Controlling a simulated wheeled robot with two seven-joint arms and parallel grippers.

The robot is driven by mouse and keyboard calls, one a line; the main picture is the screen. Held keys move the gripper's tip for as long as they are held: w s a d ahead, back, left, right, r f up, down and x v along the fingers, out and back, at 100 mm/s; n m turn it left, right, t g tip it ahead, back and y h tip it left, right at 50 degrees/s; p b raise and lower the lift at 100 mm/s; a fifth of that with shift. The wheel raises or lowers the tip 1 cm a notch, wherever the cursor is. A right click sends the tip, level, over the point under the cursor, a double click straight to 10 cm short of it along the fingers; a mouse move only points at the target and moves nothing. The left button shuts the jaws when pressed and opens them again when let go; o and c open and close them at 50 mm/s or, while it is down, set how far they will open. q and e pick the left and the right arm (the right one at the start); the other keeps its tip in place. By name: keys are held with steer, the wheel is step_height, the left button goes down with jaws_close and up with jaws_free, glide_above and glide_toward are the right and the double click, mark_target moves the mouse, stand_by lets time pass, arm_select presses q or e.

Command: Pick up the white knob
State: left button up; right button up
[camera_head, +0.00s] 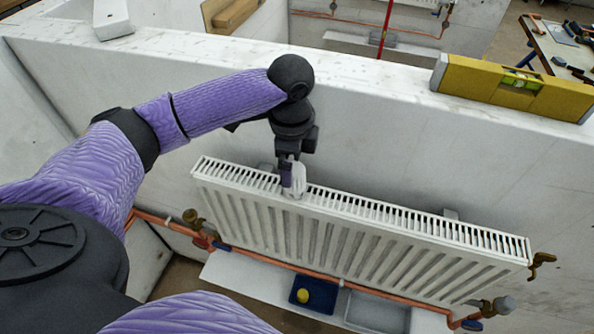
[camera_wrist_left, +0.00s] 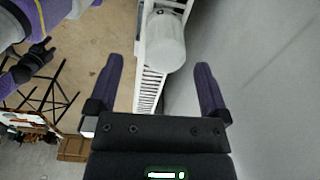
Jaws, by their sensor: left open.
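The white knob (camera_head: 298,178) is a short white cylinder at the top grille of the white radiator (camera_head: 350,225). In the left wrist view the knob (camera_wrist_left: 165,42) shows large, with its round end towards the camera. My left gripper (camera_head: 291,180) points down at it from above. In the left wrist view the purple fingers of my left gripper (camera_wrist_left: 159,65) are open, one on each side of the knob, with gaps visible. In the head view the fingers partly hide the knob. A dark and purple part of my own body shows at the wrist view's left; my right gripper's jaws are unclear.
A white wall stands close behind the radiator, with a yellow spirit level (camera_head: 515,88) on its top edge. Copper pipe (camera_head: 290,267) runs below the radiator. A blue tray (camera_head: 323,297) holding a yellow piece (camera_head: 303,296) and a grey tray (camera_head: 375,313) lie beneath.

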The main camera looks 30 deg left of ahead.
mark_target(294, 168)
arm_select(q)
steer(key=f, duration=0.5)
steer(key=shift+w+f, duration=0.25)
steer(key=shift+w, duration=0.05)
steer(key=c, duration=1.3)
